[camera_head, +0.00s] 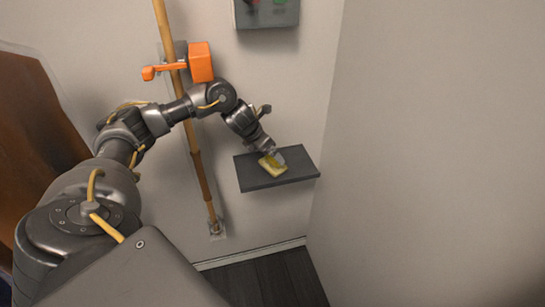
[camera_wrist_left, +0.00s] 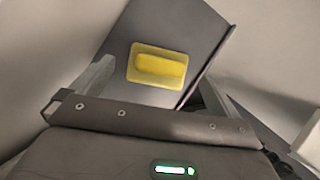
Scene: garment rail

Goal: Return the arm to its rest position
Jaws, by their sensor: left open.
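My left arm reaches in from the left in the head view. Its gripper (camera_head: 273,154) is over a small dark grey shelf (camera_head: 255,181) on the wall. A yellow block-like item (camera_head: 274,170) lies on the shelf at the gripper's fingertips. In the left wrist view the yellow item (camera_wrist_left: 158,65) lies flat on the dark shelf (camera_wrist_left: 175,25), in line with the space between the two spread fingers. The left gripper is open and holds nothing. Whether a finger touches the item is hard to tell. My right gripper is not in view.
A wooden pole (camera_head: 202,175) runs down the wall behind my arm, with an orange clamp-like fitting (camera_head: 201,62) on it. A grey box (camera_head: 266,12) hangs on the wall above. A brown panel or garment (camera_head: 30,130) is at the left. A wall (camera_head: 430,150) closes the right side.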

